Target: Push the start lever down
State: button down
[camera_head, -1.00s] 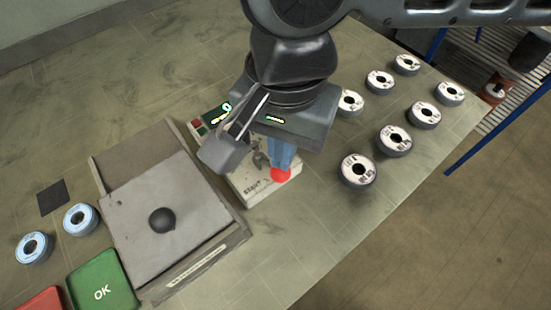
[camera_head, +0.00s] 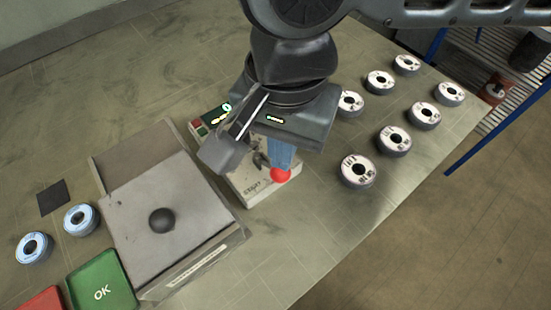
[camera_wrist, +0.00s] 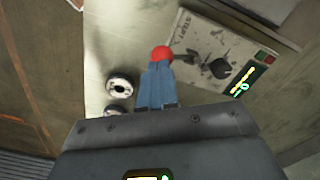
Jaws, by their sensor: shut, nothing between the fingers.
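The start lever has a red ball knob (camera_head: 280,175), which also shows in the wrist view (camera_wrist: 162,54). It sits at the edge of a pale box marked START (camera_head: 258,190), seen in the wrist view (camera_wrist: 205,30) with a dark knob on its face. My gripper (camera_head: 277,166) has blue fingers, shut with nothing between them. In the wrist view the fingertips (camera_wrist: 160,66) are right at the red knob and partly overlap it. I cannot tell whether they touch it.
A grey fixture with a black ball knob (camera_head: 162,220) stands left of the box. Several flap discs (camera_head: 358,171) stand on the table (camera_head: 300,245) to the right. Two blue-faced discs (camera_head: 81,219) and a green OK tray (camera_head: 103,280) are at left. The front table is clear.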

dwell(0.4)
jog(key=shift+f+b, duration=0.55)
jog(key=shift+f, duration=0.6)
jog(key=shift+r, duration=0.15)
notch_tip(320, 180, up, 9)
jog(key=p, duration=0.9)
dwell(1.5)
